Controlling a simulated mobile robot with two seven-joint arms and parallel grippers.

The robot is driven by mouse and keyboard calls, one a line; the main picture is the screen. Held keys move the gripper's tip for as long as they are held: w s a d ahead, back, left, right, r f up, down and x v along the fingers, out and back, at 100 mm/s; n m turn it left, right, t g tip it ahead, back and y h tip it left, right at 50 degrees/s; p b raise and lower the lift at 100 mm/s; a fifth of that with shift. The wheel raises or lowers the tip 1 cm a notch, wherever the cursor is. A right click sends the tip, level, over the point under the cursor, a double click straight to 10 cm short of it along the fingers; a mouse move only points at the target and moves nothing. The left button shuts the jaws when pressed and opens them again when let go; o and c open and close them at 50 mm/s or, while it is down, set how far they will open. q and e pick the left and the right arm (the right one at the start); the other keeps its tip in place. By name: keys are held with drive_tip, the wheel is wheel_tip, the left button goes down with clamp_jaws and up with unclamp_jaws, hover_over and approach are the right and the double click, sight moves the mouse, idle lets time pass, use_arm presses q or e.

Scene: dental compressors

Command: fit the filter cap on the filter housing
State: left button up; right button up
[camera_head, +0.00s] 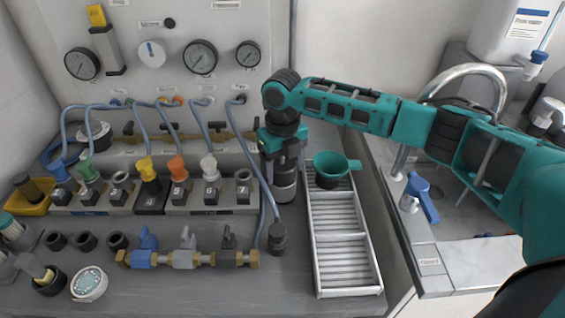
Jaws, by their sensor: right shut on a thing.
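My right gripper (283,153) points down at the left end of my teal arm, beside the row of numbered sockets. It is shut on a dark piece, which I take to be the filter cap; the fingers hide most of it. Directly below stands an upright dark grey cylinder (285,189), which appears to be the filter housing. The gripper and held piece line up over its top; I cannot tell whether the cap touches it or is seated. My left gripper is not in view.
Numbered sockets (179,194) with blue hoses stand left. A sink tap (470,71) is behind my arm. The front counter has free room.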

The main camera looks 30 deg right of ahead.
drive_tip(key=o, duration=1.1)
drive_tip(key=shift+o, duration=0.2)
wheel_tip(320, 180, up, 13)
drive_tip(key=shift+f+p, duration=0.1)
drive_tip(key=shift+p, duration=0.35)
